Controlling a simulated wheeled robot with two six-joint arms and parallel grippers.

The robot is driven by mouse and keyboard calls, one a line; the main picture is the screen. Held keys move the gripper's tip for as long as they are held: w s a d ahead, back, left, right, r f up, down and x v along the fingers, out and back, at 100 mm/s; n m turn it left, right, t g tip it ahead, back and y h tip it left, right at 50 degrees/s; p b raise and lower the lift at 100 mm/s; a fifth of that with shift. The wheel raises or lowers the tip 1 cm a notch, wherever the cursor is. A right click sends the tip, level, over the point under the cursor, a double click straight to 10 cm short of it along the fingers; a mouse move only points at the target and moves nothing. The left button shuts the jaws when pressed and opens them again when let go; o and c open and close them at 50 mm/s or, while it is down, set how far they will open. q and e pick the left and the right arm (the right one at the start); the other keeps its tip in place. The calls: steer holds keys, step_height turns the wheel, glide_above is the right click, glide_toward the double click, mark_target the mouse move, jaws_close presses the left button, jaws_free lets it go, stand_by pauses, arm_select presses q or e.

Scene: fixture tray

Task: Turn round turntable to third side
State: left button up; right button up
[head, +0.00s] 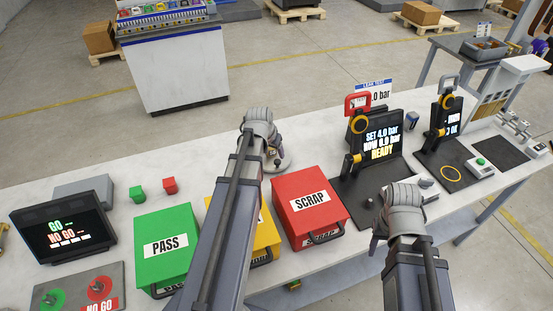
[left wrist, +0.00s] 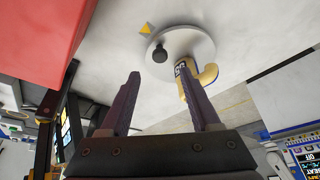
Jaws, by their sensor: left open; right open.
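The round turntable is a pale disc (left wrist: 205,42) on the bench in the left wrist view, with a black knob (left wrist: 160,53) near its rim. A yellow hooked part (left wrist: 205,75) with a dark label is at its near side. A yellow triangle mark (left wrist: 146,29) lies on the bench beside the disc. In the head view my left arm hides much of the turntable (head: 284,160). My left gripper (left wrist: 158,71) is open and empty, its fingers pointing toward the disc, apart from the knob. My right gripper (head: 376,237) is open near the front edge of the bench.
A red SCRAP box (head: 308,197), a yellow box (head: 264,232) and a green PASS box (head: 165,242) stand along the front. A leak test station (head: 376,145) stands to the right.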

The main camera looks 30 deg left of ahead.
mark_target(277, 161)
arm_select(q)
steer(key=shift+b+x, duration=3.5)
steer(key=shift+x, duration=0.45)
steer(key=shift+r, duration=0.1)
steer(key=shift+c, duration=0.2)
jaws_close()
